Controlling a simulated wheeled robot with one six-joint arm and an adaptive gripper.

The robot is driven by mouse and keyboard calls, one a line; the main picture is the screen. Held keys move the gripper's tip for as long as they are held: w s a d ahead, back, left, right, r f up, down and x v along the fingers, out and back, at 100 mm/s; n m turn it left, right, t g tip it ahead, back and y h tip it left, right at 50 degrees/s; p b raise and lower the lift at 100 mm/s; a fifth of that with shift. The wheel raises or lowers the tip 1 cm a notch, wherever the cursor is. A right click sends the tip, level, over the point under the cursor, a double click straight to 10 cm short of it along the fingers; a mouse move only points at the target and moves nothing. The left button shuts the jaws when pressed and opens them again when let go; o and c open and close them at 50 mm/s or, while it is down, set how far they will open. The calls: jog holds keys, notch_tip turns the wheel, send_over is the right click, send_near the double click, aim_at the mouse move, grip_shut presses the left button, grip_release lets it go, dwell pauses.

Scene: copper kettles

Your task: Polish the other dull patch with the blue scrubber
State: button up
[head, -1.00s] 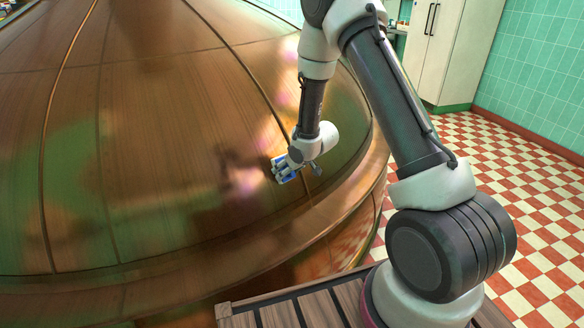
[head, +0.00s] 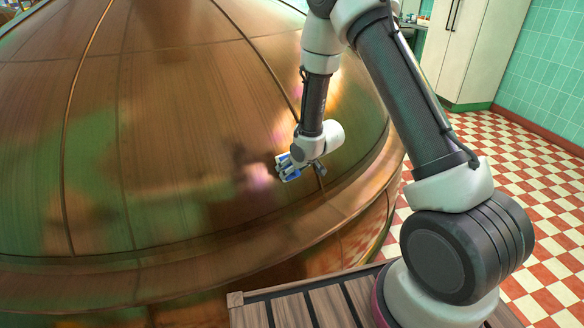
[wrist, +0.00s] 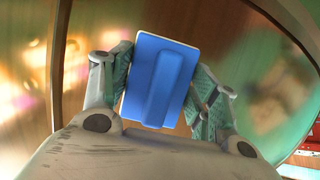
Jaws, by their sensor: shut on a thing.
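The blue scrubber (wrist: 158,80) is a flat block with a raised grip, held between the two fingers of my gripper (wrist: 160,100) in the wrist view. In the head view my gripper (head: 288,168) is at the lower right flank of the large copper kettle (head: 150,130), with a bit of the blue scrubber (head: 292,177) showing. The scrubber is at or very near the copper; I cannot tell if it touches. A dark, blurry area and a pinkish patch (head: 258,172) show just left of my gripper. I cannot tell a dull patch from reflections.
The kettle's rounded lower rim (head: 330,215) curves below my gripper. A slatted wooden platform (head: 310,305) lies at the bottom. Red and white checkered floor (head: 540,210) is open at the right, with a pale cabinet (head: 470,50) behind.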

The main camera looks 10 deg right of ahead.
jog(key=s+d+r, duration=0.2)
jog(key=s+r, duration=0.1)
jog(key=s, duration=0.1)
jog(key=shift+s, duration=0.4)
jog(key=shift+d, duration=0.15)
jog(key=shift+s+d+r, duration=0.25)
jog(key=shift+s+r, duration=0.1)
jog(key=shift+s, duration=0.25)
jog(key=shift+s+d+r, duration=0.25)
jog(key=shift+s+r, duration=0.1)
jog(key=shift+s, duration=0.25)
